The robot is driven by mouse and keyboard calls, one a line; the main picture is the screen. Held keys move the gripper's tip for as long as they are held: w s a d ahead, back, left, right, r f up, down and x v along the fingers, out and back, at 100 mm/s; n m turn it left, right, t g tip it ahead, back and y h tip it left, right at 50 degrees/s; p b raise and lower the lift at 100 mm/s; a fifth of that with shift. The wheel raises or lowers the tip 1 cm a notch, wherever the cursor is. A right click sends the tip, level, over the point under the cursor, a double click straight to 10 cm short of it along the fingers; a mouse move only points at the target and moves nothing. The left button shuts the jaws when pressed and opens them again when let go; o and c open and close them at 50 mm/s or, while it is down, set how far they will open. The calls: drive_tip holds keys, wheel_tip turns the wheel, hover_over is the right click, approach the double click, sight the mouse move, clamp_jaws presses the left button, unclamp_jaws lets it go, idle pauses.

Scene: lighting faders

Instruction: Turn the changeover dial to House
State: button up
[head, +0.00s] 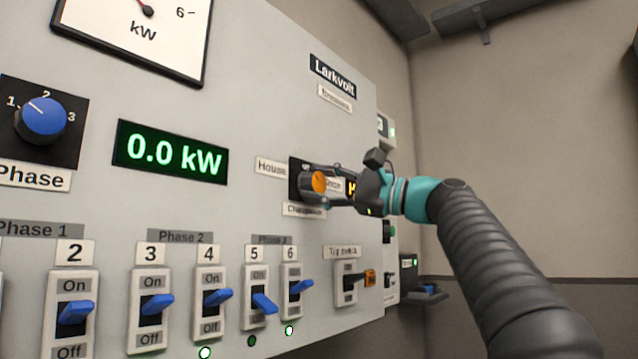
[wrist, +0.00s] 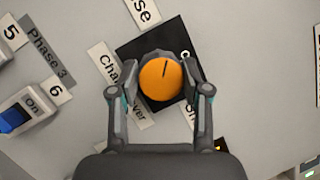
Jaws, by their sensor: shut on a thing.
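The changeover dial is an orange round knob (head: 319,181) on a black plate; it also shows in the wrist view (wrist: 160,79). Its dark pointer line points up and slightly right in the wrist view, between the House label and a partly hidden "O" marking, closer to House. The House label (head: 271,167) is left of the dial in the head view and cut off at the top of the wrist view (wrist: 143,10). My gripper (head: 325,184) is shut on the dial, one finger on each side. The fingers partly cover the Changeover (wrist: 108,70) and Shore labels.
Blue breaker switches (head: 264,303) stand out from the panel below the dial. A trip switch (head: 347,283) with an orange part sits at lower right. A blue phase dial (head: 40,119) is at far left. The display (head: 171,152) reads 0.0 kW.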

drive_tip(key=shift+n+g, duration=0.4)
drive_tip(key=shift+n, duration=0.7)
drive_tip(key=o, duration=1.1)
drive_tip(key=shift+w, duration=0.1)
drive_tip(key=shift+o, duration=0.2)
drive_tip(key=shift+d, duration=0.1)
drive_tip(key=v, duration=1.2)
drive_tip(key=shift+r, duration=0.2)
